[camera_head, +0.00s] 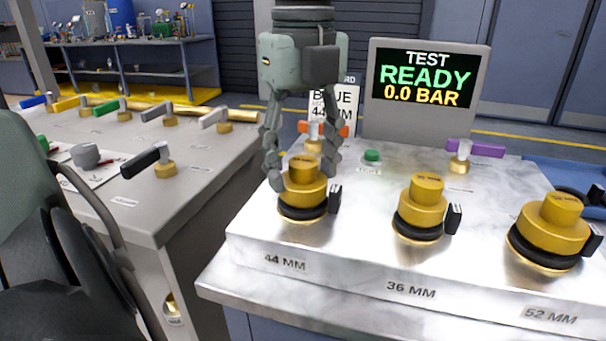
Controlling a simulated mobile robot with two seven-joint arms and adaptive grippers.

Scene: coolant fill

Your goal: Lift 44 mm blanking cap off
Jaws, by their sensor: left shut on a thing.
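The 44 mm blanking cap (303,196) is a yellow stepped cap at the left of the pale block, behind the "44 MM" label (285,263). It looks upright and seated, with a black ring below it and a black clip (335,199) at its right. My right gripper is not in view.
Similar yellow caps stand at the 36 MM (422,208) and 52 MM (550,232) places. Behind are an orange-handled valve (340,129), a purple-handled valve (484,149), a green button (372,155) and a screen (426,78) reading "TEST READY 0.0 BAR".

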